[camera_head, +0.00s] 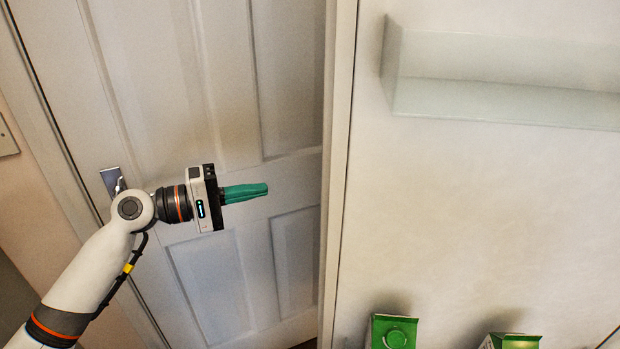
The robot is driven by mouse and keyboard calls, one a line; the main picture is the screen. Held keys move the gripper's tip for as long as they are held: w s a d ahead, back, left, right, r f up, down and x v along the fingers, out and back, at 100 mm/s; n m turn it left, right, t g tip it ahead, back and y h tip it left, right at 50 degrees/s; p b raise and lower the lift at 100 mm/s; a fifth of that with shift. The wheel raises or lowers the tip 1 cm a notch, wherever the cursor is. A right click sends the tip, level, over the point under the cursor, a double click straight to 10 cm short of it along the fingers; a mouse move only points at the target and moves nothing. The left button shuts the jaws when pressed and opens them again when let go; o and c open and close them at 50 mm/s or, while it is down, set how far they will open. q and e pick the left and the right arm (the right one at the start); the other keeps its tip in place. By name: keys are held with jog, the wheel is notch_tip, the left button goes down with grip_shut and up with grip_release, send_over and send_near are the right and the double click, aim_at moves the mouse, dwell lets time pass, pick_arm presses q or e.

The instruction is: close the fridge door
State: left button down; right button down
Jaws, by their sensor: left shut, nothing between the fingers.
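A broad white panel (470,215), which looks like the inner face of the open fridge door, fills the right half of the view. Its pale upright edge (341,170) runs from top to bottom near the middle. A translucent shelf (500,90) is fixed on it at the upper right. My left gripper (266,189) has green fingers pressed together with nothing between them. It points right, and a gap shows in the picture between its tips and the panel's edge. My right gripper is out of view. The rest of the fridge is not visible.
A white panelled room door (225,90) with a metal handle (112,180) stands behind my left arm. Two green cartons (393,332) (511,341) show at the bottom right, cut off by the frame. A wall plate (6,138) is at the far left.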

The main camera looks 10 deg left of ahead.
pick_arm(q)
jog(key=s+d+r+m+g+h, duration=0.1)
jog(key=s+d+r+g+h, duration=0.15)
jog(key=r, duration=0.25)
jog(key=p+x, duration=0.4)
jog(key=x, duration=0.6)
jog(key=shift+t+y, duration=0.35)
jog(key=s, duration=0.1)
jog(key=s+p, duration=0.1)
jog(key=s, duration=0.2)
jog(key=shift+s+a+f, duration=0.2)
jog(key=shift+s+f, duration=0.05)
jog(key=shift+f, duration=0.05)
